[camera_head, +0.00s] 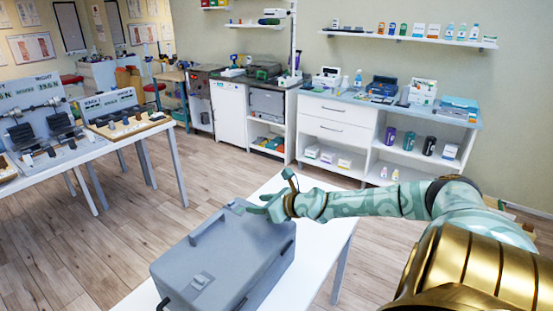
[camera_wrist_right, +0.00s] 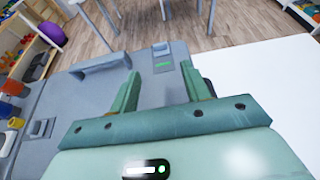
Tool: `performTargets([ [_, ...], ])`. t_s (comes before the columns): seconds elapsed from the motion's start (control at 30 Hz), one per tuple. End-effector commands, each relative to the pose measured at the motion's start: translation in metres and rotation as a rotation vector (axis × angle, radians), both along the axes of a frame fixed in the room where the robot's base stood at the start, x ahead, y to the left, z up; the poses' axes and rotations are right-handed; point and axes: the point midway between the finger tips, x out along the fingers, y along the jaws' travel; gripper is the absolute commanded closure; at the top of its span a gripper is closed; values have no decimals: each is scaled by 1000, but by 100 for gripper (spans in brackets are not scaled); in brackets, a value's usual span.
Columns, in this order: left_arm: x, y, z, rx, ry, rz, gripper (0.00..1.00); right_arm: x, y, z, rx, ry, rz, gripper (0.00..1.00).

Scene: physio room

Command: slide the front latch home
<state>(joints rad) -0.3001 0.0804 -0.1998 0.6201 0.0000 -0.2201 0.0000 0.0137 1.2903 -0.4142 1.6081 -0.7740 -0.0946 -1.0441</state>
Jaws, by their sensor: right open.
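A grey case (camera_head: 222,258) lies closed on a white table. One small latch block (camera_head: 201,281) sits on its top at the near end; another (camera_head: 237,206) is at the far end, close to my right gripper (camera_head: 270,197). I cannot tell which is the front latch. My right gripper (camera_wrist_right: 160,70) is open and empty above the case, its fingers apart from the latch. My left gripper is out of view.
A raised grey handle (camera_head: 208,229) runs along the case top. The white table (camera_head: 312,262) is bare right of the case. A table with weights (camera_head: 95,140) stands at the left. White cabinets (camera_head: 337,130) line the back wall. Wooden floor lies between.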

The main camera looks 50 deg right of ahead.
Motion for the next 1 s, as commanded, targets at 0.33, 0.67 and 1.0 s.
performTargets([
  [0.33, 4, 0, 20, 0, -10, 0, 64, -38, -1, 19, 3, 1, 3, 53],
  [0.67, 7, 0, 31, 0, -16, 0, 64, -56, -4, 25, 0, 0, 2, 53],
  [1.0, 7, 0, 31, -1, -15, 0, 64, -56, -4, 24, -1, 0, 3, 53],
])
